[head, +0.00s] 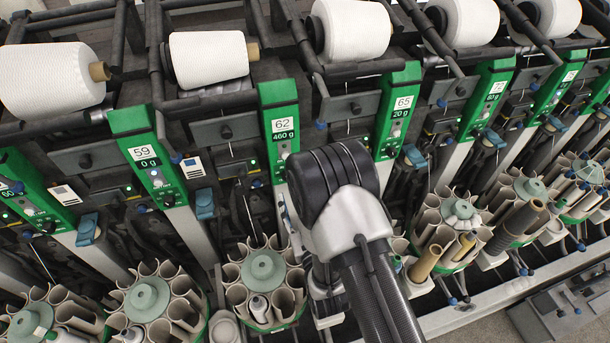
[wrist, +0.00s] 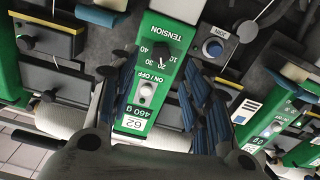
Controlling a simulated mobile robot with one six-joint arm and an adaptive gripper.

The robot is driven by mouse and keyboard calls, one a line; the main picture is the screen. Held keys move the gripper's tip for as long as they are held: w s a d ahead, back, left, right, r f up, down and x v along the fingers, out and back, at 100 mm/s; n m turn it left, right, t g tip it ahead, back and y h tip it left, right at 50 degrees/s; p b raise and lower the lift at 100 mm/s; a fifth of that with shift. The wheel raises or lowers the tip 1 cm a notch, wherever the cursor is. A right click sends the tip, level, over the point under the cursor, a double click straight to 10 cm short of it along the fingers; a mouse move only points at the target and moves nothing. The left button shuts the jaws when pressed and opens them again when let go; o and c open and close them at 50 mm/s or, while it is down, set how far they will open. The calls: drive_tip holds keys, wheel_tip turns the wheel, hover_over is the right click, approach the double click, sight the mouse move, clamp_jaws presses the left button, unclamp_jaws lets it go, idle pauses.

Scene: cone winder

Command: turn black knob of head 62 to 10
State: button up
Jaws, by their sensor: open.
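The green panel of head 62 (head: 279,105) stands left of centre in the head view. It carries a white "62" label and a "460 g" readout; my arm hides its lower part. In the wrist view the panel (wrist: 134,110) appears upside down, with the word TENSION and a scale from 10 to 40. The black knob (wrist: 161,53) sits at this scale; its pointer is too small to read. My gripper (wrist: 160,72) is open and empty, with one blue-padded finger on each side of the panel. I cannot tell the remaining distance to the knob.
A white button (wrist: 147,91) marked ON/OFF lies between the knob and the label. A blue round button (wrist: 213,47) sits on a grey box beside the panel. Neighbouring heads 59 (head: 149,165) and 65 (head: 398,110) stand close by. Bobbin magazines (head: 262,285) crowd below.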

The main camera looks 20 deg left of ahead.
drive_tip(key=x, duration=0.7)
drive_tip(key=shift+a, duration=0.1)
clamp_jaws()
idle(0.5)
